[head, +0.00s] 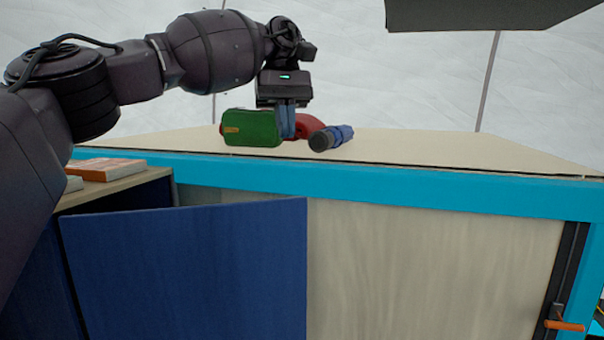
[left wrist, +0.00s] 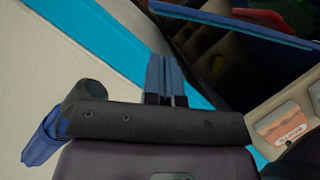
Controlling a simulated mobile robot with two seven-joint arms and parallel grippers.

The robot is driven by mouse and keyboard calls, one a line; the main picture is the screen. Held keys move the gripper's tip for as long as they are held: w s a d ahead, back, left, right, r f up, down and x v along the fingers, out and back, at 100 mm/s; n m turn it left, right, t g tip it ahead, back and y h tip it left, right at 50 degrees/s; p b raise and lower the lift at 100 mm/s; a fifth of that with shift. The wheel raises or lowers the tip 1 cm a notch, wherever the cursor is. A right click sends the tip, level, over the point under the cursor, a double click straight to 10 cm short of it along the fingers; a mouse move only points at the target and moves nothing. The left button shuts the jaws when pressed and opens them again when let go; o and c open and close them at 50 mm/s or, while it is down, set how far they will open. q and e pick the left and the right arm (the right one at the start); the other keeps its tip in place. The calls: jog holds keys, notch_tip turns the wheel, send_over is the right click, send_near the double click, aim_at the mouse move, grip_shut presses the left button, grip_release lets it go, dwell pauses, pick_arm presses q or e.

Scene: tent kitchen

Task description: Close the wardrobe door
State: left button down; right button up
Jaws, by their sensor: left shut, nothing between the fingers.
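The wardrobe's blue door (head: 190,270) stands ajar at the lower left of the head view, swung out from the cabinet. A gap shows above its top edge, under the bright blue frame (head: 400,192). A pale wood panel (head: 430,265) fills the front to its right. My left gripper (head: 287,132) is shut and empty, fingers pointing down over the worktop, above and behind the door and apart from it. Its shut fingers (left wrist: 166,75) also show in the left wrist view, near the blue frame edge. My right gripper is not in view.
A green pouch (head: 252,128), a red item (head: 309,126) and a blue flashlight (head: 332,137) lie on the worktop (head: 440,150) close around my left fingers. Books (head: 105,169) lie on a shelf at the left. An orange handle (head: 565,326) is at lower right.

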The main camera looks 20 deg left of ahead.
pick_arm(q)
send_near(295, 212)
notch_tip(295, 212, down, 5)
jog(key=shift+s+d, duration=0.2)
jog(key=shift+d, duration=0.05)
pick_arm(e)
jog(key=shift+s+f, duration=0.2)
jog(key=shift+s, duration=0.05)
pick_arm(q)
jog(key=shift+s, duration=0.1)
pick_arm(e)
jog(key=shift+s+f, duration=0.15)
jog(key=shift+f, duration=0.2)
